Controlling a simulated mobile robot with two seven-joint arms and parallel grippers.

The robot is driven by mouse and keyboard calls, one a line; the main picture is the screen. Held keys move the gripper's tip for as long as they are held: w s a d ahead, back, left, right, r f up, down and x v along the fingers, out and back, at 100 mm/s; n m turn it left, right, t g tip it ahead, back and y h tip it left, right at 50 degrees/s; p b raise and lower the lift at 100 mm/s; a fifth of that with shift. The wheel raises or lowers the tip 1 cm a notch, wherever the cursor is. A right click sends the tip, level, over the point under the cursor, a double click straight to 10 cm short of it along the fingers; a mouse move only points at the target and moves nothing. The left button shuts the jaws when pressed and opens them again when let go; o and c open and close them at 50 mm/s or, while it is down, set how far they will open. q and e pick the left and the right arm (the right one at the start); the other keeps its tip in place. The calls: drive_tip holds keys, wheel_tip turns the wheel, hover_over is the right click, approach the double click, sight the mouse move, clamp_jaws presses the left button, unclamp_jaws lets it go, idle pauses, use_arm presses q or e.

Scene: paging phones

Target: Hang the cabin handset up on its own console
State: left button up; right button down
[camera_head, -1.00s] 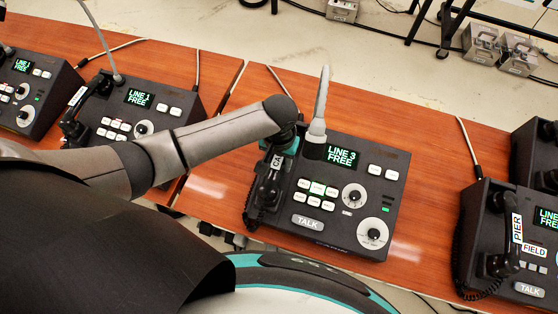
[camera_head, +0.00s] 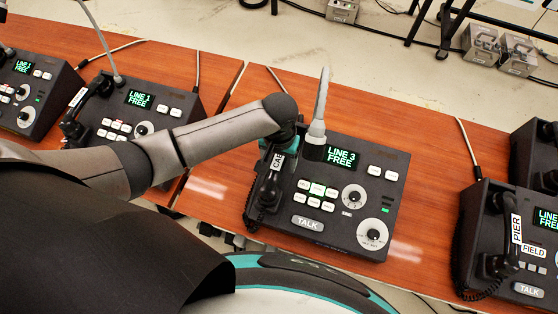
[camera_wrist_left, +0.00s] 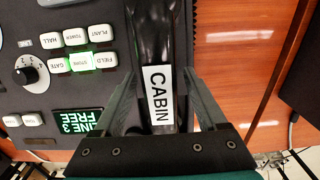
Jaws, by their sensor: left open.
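The console (camera_head: 345,225), with a LINE 3 FREE screen and a TALK key, stands on the wooden table in the middle of the head view. The black handset (camera_head: 268,190), tagged CABIN, lies along its left side, apparently in its cradle; the wrist view hides the far end. The handset also shows in the left wrist view (camera_wrist_left: 155,35). My left gripper (camera_wrist_left: 159,82) is open, one finger on each side of the handset near the tag, with small gaps. In the head view my wrist covers the handset's upper end. My right gripper is not in view.
Another console (camera_head: 515,245), with a handset tagged PIER, stands at the right. A LINE 1 console (camera_head: 150,112) and one more stand at the left. A grey upright stalk (camera_head: 320,100) rises behind the middle console. Bare table lies between consoles.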

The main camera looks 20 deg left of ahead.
sight(279, 159)
use_arm(q)
wheel_tip(279, 159, up, 11)
drive_tip(key=shift+r+p, duration=0.15)
drive_tip(key=shift+p, duration=0.95)
drive_tip(key=shift+s, duration=0.1)
